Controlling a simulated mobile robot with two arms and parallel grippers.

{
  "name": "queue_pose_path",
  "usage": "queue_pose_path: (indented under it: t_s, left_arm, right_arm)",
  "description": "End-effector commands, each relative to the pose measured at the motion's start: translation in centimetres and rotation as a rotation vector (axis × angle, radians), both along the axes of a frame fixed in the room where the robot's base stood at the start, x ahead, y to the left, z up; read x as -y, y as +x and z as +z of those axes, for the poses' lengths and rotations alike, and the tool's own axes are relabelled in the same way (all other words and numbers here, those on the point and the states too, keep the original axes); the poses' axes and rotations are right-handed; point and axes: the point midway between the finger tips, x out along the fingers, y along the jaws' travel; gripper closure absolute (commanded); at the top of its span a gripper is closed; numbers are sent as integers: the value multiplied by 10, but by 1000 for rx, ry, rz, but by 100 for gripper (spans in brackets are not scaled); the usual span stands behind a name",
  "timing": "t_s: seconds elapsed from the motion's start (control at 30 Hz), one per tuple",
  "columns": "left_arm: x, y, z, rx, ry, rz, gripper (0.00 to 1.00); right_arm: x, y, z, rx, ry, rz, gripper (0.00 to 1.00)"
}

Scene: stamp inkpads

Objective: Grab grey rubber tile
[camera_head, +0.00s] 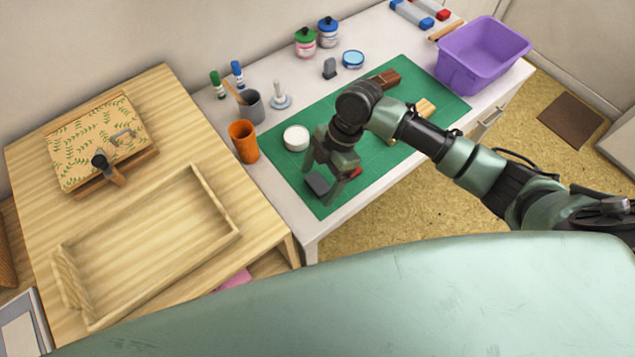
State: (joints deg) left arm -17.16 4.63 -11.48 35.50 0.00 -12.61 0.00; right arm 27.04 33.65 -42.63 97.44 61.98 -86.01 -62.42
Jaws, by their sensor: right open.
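The grey rubber tile (317,184) is a small dark grey block lying on the green mat (335,205), near the mat's front left corner. My right gripper (330,184) points down over it, with its fingers apart around or just beside the tile. I cannot tell from this angle whether either finger touches it. Part of the tile is hidden behind the gripper. My left gripper is not in view.
A white round tin (296,138) and an orange cup (243,141) stand close to the right gripper's left. Brown (385,79) and tan (425,107) blocks lie farther back. A purple tub (485,55) stands at right. An empty wooden tray (215,242) lies on the left table.

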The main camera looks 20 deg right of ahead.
Motion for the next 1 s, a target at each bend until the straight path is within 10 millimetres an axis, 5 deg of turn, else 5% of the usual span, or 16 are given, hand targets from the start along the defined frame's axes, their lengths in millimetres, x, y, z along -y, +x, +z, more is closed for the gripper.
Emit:
queue_pose_path:
  t_s: [0.1,0.27,1.0]
  left_arm:
    - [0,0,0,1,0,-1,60]
    - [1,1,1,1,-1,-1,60]
    - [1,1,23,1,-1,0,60]
  right_arm:
    - [26,26,14,5,-1,77,16]
    - [39,38,22,6,13,122,16]
    - [11,27,-47,7,16,128,16]
